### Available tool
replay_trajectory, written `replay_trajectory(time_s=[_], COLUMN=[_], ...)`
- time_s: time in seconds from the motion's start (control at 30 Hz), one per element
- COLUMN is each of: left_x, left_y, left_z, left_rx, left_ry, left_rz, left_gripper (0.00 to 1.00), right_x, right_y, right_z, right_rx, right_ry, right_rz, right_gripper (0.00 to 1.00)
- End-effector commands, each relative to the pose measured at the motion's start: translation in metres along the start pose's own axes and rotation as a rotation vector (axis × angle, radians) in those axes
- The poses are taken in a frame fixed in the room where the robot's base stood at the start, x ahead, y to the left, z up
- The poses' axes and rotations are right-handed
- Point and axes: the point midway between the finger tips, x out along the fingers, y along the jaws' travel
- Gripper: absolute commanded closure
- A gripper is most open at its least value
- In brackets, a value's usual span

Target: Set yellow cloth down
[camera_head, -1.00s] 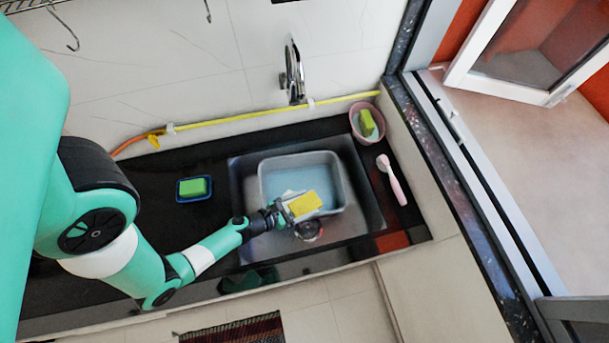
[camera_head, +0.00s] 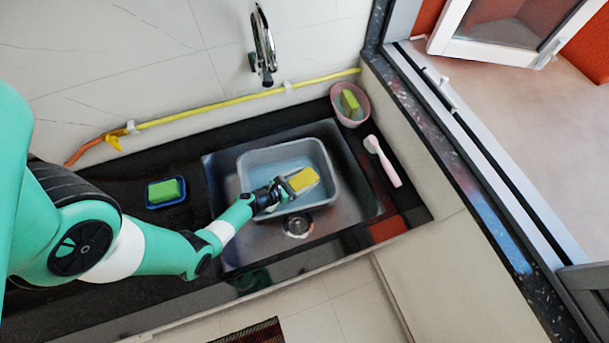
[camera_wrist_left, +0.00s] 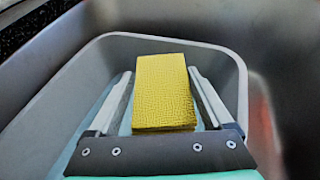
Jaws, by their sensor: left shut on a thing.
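The yellow cloth (camera_head: 303,179) is a small textured rectangular block. My left gripper (camera_head: 290,184) is shut on it and holds it over the grey basin (camera_head: 331,162) in the sink. In the left wrist view the cloth (camera_wrist_left: 162,92) lies between the two fingers of the gripper (camera_wrist_left: 160,90), with the basin's rim (camera_wrist_left: 160,39) around and beyond it. I cannot tell whether the cloth touches the water or the basin floor. My right gripper is not in view.
A metal sink (camera_head: 355,200) with a drain (camera_head: 297,226) surrounds the basin. A green sponge (camera_head: 164,190) sits in a blue dish at left. A pink bowl (camera_head: 361,112) with a green-yellow sponge and a pink-white brush (camera_head: 384,162) are at right. A faucet (camera_head: 264,45) stands behind.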

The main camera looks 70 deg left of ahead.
Motion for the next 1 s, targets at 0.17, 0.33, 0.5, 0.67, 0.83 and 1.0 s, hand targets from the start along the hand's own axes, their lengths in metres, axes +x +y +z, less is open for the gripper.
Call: replay_trajectory(time_s=[0.17, 0.33, 0.5, 0.67, 0.83, 1.0], left_x=[0.033, 0.036, 0.050, 0.058, 0.056, 0.058], left_y=[0.014, 0.016, 0.021, 0.021, 0.021, 0.021], left_z=[-0.028, -0.026, -0.044, -0.064, -0.060, -0.064], left_rx=[0.000, 0.001, -0.001, -0.001, 0.000, 0.000], left_ry=[0.001, 0.001, 0.002, 0.001, 0.001, 0.001], left_rz=[0.000, -0.001, 0.000, 0.000, 0.000, 0.000], left_gripper=[0.70, 0.70, 0.70, 0.70, 0.70, 0.70], right_x=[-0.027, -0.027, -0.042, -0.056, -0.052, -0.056], right_y=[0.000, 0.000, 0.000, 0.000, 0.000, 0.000], right_z=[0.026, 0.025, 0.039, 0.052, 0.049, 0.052], right_rx=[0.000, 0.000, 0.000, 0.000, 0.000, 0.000], right_ry=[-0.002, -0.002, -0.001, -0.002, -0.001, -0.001], right_rz=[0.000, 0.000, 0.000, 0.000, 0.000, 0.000], right_gripper=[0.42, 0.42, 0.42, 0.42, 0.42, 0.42])
